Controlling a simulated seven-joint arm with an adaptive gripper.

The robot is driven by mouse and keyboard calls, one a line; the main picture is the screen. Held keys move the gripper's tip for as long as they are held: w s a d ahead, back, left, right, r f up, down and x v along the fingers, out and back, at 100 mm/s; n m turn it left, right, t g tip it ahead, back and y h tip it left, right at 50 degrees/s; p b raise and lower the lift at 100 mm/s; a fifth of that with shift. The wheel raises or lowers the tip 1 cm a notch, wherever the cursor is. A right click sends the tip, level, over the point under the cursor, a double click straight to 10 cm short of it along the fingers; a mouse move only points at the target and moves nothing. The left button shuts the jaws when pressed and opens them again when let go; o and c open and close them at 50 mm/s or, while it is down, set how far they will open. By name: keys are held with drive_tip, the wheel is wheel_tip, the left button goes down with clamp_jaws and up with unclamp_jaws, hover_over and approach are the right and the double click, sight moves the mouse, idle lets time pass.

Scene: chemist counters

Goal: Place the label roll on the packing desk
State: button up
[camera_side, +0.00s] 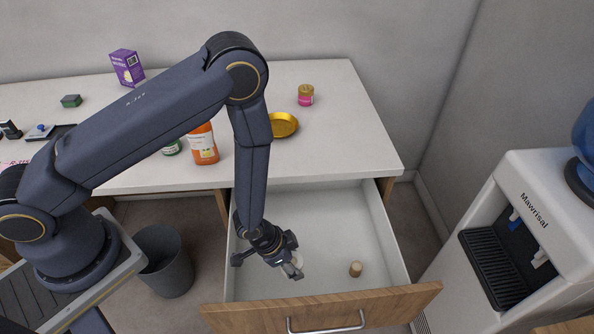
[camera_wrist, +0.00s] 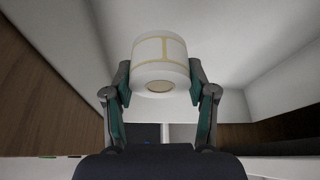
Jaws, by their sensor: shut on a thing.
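The label roll (camera_wrist: 160,58) is white with tan lines and a tan core. In the wrist view it sits between the two fingers of my gripper (camera_wrist: 160,92), which is shut on it. In the side view my gripper (camera_side: 292,268) is low inside the open drawer, and the roll (camera_side: 297,259) is mostly hidden by the fingers. I cannot tell whether the roll touches the drawer floor. The white desk (camera_side: 345,135) stands behind and above the drawer.
The open drawer (camera_side: 335,215) also holds a small tan cork-like piece (camera_side: 356,269). On the desk are an orange bottle (camera_side: 203,145), a gold dish (camera_side: 283,125), a pink jar (camera_side: 306,95) and a purple box (camera_side: 127,67). The desk's right side is clear. A water dispenser (camera_side: 530,170) stands right, a bin (camera_side: 165,262) left.

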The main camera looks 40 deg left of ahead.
wheel_tip(320, 180, up, 33)
drive_tip(key=w+a+n+y, duration=0.3)
drive_tip(key=w+a+n, duration=0.6)
drive_tip(key=w+a, duration=1.15)
drive_tip(key=shift+t, duration=0.4)
drive_tip(key=w+f, duration=0.4)
drive_tip(key=w+d+f, duration=0.1)
drive_tip(key=w+f, duration=0.9)
drive_tip(key=shift+w+d+f, duration=0.15)
drive_tip(key=shift+d, duration=0.25)
drive_tip(key=shift+w+f, duration=0.5)
drive_tip(key=shift+f, duration=1.55)
